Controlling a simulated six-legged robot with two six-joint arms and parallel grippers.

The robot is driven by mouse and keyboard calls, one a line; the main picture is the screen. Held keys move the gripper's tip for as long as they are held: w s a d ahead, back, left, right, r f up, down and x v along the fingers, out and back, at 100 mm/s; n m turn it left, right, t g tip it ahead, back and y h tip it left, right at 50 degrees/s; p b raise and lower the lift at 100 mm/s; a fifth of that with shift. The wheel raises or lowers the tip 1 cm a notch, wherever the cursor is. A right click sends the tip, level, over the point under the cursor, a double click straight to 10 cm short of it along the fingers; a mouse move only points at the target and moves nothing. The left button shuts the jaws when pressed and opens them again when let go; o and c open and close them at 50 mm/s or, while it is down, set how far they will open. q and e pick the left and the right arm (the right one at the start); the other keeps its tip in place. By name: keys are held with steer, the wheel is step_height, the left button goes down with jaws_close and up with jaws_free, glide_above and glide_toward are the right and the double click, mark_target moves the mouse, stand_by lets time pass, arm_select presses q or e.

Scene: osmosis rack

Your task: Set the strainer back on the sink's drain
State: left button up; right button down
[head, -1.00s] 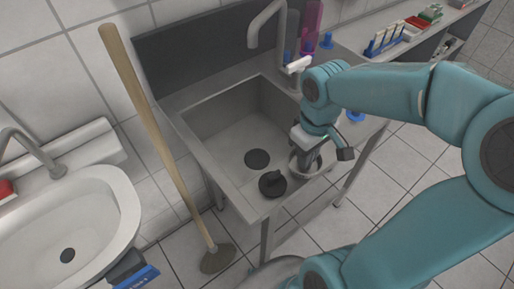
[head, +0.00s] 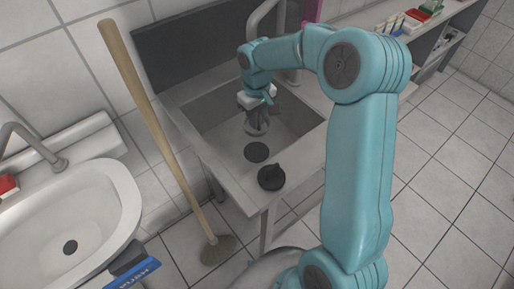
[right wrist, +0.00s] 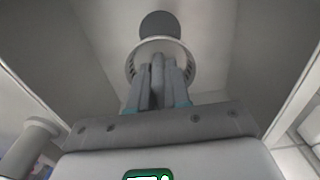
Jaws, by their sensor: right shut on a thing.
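The strainer (right wrist: 134,62), a light round cup with a slotted rim, shows in the right wrist view at my fingertips. My right gripper (head: 257,124) is shut on it and holds it inside the steel sink (head: 215,155), toward the back of the basin. The drain (head: 256,152) is a dark disc in the basin floor, just in front of the gripper in the head view. In the right wrist view the drain (right wrist: 160,24) lies just beyond the strainer, partly covered by its rim. The strainer looks above the floor; the exact gap cannot be told. My left gripper is not in view.
A black plug (head: 271,178) sits on the sink's front rim. The faucet (head: 262,22) rises behind the basin. Shelves with racks (head: 412,22) stand at the back right.

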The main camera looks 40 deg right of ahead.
step_height(320, 180, down, 13)
steer(key=b, duration=0.8)
steer(key=shift+r, duration=0.1)
steer(key=c, duration=1.1)
jaws_free()
steer(key=shift+w, duration=0.1)
steer(key=shift+r, duration=0.1)
steer(key=shift+r, duration=0.5)
step_height(320, 180, up, 12)
steer(key=shift+f+p, duration=0.25)
steer(key=shift+p, duration=0.7)
